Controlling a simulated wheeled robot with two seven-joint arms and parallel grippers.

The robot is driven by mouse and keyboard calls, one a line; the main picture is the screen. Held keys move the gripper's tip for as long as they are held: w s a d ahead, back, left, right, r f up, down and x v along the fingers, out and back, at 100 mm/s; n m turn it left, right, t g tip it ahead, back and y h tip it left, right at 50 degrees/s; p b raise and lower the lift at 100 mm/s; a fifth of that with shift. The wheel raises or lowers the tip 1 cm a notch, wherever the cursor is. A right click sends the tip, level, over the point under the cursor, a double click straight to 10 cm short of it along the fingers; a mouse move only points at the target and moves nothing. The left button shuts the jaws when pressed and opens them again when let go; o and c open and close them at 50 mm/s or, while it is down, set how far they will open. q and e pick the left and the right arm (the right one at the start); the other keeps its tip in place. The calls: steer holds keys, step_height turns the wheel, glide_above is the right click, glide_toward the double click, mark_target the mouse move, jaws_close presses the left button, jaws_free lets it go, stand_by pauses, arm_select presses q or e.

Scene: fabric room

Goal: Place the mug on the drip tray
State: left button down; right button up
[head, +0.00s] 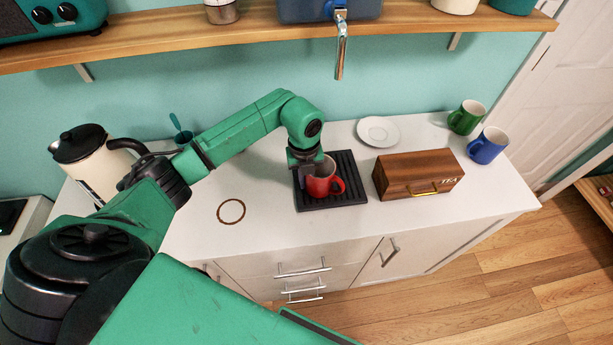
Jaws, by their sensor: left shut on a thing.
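A red mug (321,187) stands upright at the black ribbed drip tray (347,196) on the white counter. It appears to be on the tray, but its base contact is hard to make out. My left gripper (311,172) comes down from above and is shut on the red mug. The gripper's fingers partly hide the mug's rim and left side. The mug's handle points right. My right gripper is not in view.
A wooden tea box (417,175) sits right of the tray, with a white saucer (378,131) behind. Green (465,117) and blue (487,146) mugs stand far right. A white kettle (97,165) is at left. A tap (340,55) hangs from the shelf above.

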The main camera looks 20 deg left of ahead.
arm_select(q)
steer(key=shift+a, duration=0.1)
steer(key=c, duration=1.4)
jaws_free()
steer(key=shift+f, duration=0.15)
steer(key=o, duration=0.4)
